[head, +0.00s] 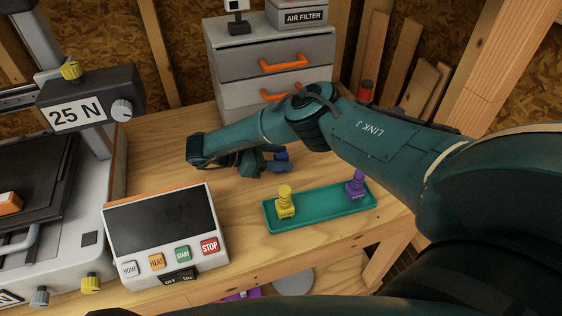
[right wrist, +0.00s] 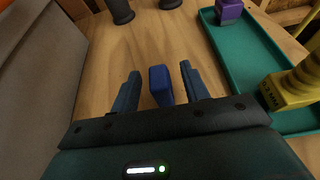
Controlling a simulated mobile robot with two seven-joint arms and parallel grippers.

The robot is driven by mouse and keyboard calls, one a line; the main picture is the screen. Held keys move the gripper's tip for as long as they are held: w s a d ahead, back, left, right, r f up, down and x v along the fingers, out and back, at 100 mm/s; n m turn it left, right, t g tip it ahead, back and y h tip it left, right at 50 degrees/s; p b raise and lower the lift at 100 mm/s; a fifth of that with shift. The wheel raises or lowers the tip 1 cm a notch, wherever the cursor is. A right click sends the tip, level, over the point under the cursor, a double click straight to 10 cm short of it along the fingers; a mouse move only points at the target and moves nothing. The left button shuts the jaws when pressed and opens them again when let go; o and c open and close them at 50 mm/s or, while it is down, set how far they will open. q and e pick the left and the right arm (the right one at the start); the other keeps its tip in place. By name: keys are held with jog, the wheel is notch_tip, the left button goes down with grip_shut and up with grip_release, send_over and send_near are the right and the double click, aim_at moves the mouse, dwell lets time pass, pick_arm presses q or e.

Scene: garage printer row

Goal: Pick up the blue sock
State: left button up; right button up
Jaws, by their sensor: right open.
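A small blue block-shaped piece, which I take for the blue sock (right wrist: 161,86), shows in the right wrist view. It appears between the two blue fingers of my right gripper (right wrist: 160,88), with a visible gap on each side. The right gripper is open. In the head view the right gripper (head: 277,162) is low over the wooden bench, left of the green tray, and my arm hides part of that area. I cannot tell how far the fingers are above the bench. My left gripper is not in view.
The green tray (head: 330,220) holds a yellow piece (head: 286,203) and a purple piece (head: 356,185). A control panel (head: 160,235) with buttons and a machine marked 25 N (head: 78,114) stand left. A grey drawer cabinet (head: 240,62) stands behind. Bare bench (head: 160,150) lies left of the gripper.

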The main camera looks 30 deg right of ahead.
jog(key=x, duration=0.2)
jog(key=shift+s+d+f, duration=0.1)
jog(key=shift+d+f, duration=0.05)
jog(key=shift+d, duration=0.2)
jog(key=shift+c, duration=0.5)
grip_shut()
